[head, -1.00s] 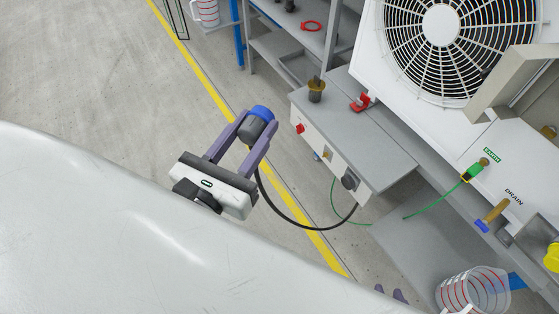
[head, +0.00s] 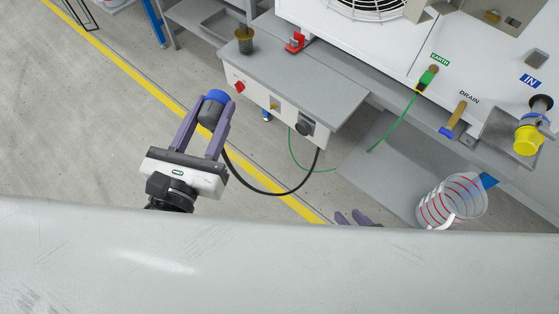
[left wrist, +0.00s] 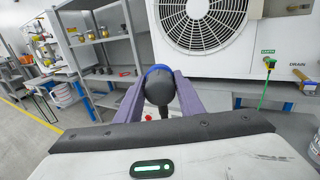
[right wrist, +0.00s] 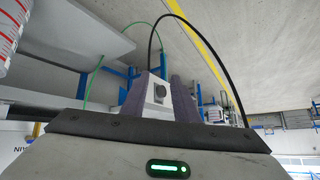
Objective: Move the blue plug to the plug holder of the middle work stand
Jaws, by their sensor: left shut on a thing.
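The blue plug (head: 212,108), a dark grey cylinder with a blue ring, is held between the fingers of my left gripper (head: 204,120), above the floor left of the grey-topped control box (head: 300,82). It also shows in the left wrist view (left wrist: 158,85). A black cable loops from near the gripper to a round dark connector on the box front. A small red fixture (head: 295,42) stands on the box's back edge; I cannot tell whether it is a plug holder. My right gripper (head: 358,217) shows only its fingertips; in the right wrist view (right wrist: 166,85) its fingers are apart and empty.
A green cable (head: 398,122) runs to the white machine's EARTH point. A clear jug (head: 452,201) with red marks and a yellow-capped valve (head: 527,140) are at right. Floor around the left gripper is clear.

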